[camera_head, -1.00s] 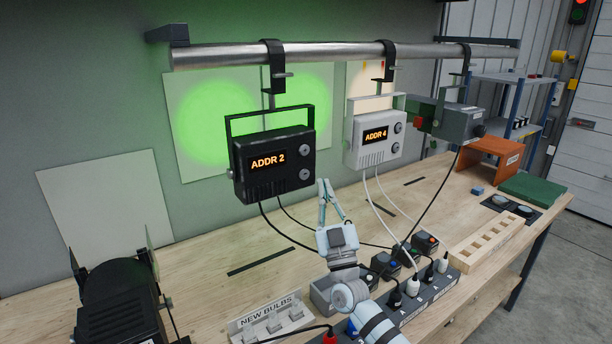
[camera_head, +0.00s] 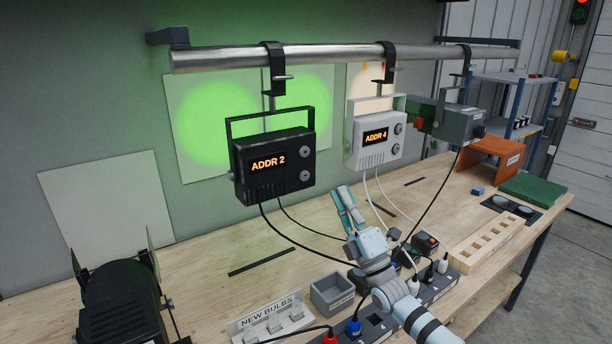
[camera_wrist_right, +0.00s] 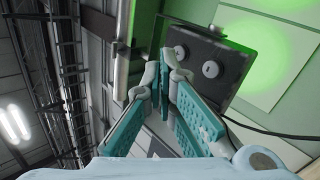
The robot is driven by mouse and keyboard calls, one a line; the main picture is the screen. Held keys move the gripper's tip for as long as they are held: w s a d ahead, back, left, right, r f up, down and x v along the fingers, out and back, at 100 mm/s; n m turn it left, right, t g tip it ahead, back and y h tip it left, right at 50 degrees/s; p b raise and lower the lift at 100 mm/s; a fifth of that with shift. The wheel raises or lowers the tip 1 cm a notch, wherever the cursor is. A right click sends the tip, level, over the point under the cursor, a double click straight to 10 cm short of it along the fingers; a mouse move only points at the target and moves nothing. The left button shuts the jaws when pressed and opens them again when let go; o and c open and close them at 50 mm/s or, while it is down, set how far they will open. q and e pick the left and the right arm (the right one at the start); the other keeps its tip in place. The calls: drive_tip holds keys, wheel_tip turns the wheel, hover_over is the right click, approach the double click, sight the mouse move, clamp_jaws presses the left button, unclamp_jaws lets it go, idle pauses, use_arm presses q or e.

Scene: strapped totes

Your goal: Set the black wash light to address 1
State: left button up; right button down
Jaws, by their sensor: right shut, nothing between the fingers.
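The black wash light (camera_head: 272,165) hangs from the rail by a clamp, and its display (camera_head: 268,162) reads "ADDR 2". Two round knobs (camera_head: 305,163) sit one above the other on the right of its face. My right gripper (camera_head: 345,192) is shut and empty, to the right of the black light and a little below it, apart from it. In the right wrist view the black light (camera_wrist_right: 225,52) shows behind the shut fingers (camera_wrist_right: 165,85), with both knobs visible. My left gripper is not in view.
A white light (camera_head: 377,138) reading "ADDR 4" hangs close to the right, its cables running down to a power strip (camera_head: 440,288). A grey box (camera_head: 332,292) and a "NEW BULBS" holder (camera_head: 270,322) stand on the bench. A black lamp (camera_head: 120,300) stands front left.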

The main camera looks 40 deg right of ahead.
sight(305, 176)
drive_tip(key=n+y, duration=0.1)
drive_tip(key=n, duration=0.2)
drive_tip(key=n+y, duration=0.1)
drive_tip(key=n, duration=0.2)
drive_tip(key=a+n, duration=0.1)
drive_tip(key=n, duration=0.2)
drive_tip(key=shift+s+a+r+n+y, duration=0.1)
drive_tip(key=shift+s+r+n+y, duration=0.2)
drive_tip(key=shift+s+y, duration=0.1)
drive_tip(key=shift+w, duration=0.1)
drive_tip(key=w+b, duration=0.8)
drive_tip(key=shift+w+d+b, duration=0.2)
drive_tip(key=shift+w+b, duration=0.15)
drive_tip(key=shift+b, duration=0.05)
idle(0.3)
